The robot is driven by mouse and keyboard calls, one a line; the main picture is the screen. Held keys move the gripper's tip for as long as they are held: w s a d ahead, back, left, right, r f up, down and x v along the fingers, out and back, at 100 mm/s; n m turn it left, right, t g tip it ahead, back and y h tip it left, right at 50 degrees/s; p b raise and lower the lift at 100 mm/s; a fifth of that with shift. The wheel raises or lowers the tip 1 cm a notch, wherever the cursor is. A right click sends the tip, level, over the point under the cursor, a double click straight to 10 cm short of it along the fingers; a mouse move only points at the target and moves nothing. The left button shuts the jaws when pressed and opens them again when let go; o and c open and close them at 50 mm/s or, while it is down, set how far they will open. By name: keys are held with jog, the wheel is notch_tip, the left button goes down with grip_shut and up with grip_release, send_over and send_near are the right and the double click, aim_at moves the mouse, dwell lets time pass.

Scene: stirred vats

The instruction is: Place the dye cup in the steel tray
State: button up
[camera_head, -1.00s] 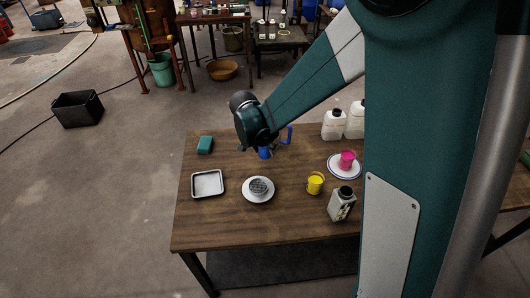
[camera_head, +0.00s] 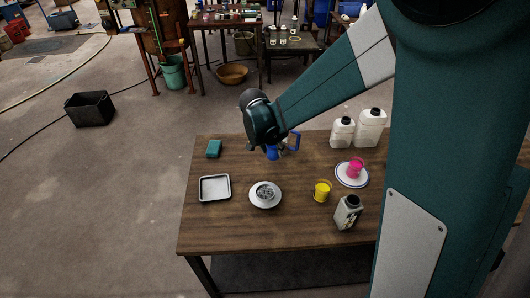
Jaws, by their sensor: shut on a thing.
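My gripper (camera_head: 268,151) is over the back middle of the wooden table, partly hidden by its own wrist. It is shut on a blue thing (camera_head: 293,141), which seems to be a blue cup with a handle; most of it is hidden. I cannot tell whether it touches the table. The steel tray (camera_head: 214,200), shallow and rectangular with a pale inside, lies empty at the table's left, in front and to the left of my gripper. A yellow cup (camera_head: 322,192) stands on the bare table and a pink cup (camera_head: 355,168) on a blue-rimmed plate (camera_head: 352,183), both to the right.
A grey round thing (camera_head: 265,191) sits on a white saucer (camera_head: 265,206) right of the tray. A teal block (camera_head: 214,148) lies behind the tray. White jugs (camera_head: 369,130) and a grey-white bottle (camera_head: 347,213) stand at right. The table's front left (camera_head: 215,230) is clear.

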jog(key=s+a+p, duration=0.2)
jog(key=s+a, duration=0.1)
jog(key=a, duration=0.9)
jog(key=m+p, duration=0.1)
jog(key=p, duration=0.1)
send_over(218, 186)
jog(key=s+a, duration=0.1)
jog(key=shift+s+a+r, duration=0.15)
jog(key=shift+s+r, duration=0.05)
jog(key=shift+r, duration=0.15)
jog(key=shift+f+b, duration=0.5)
jog(key=shift+f, duration=2.6)
jog(key=shift+f+b, duration=0.35)
jog(key=shift+f, duration=1.55)
jog(key=shift+f, duration=0.15)
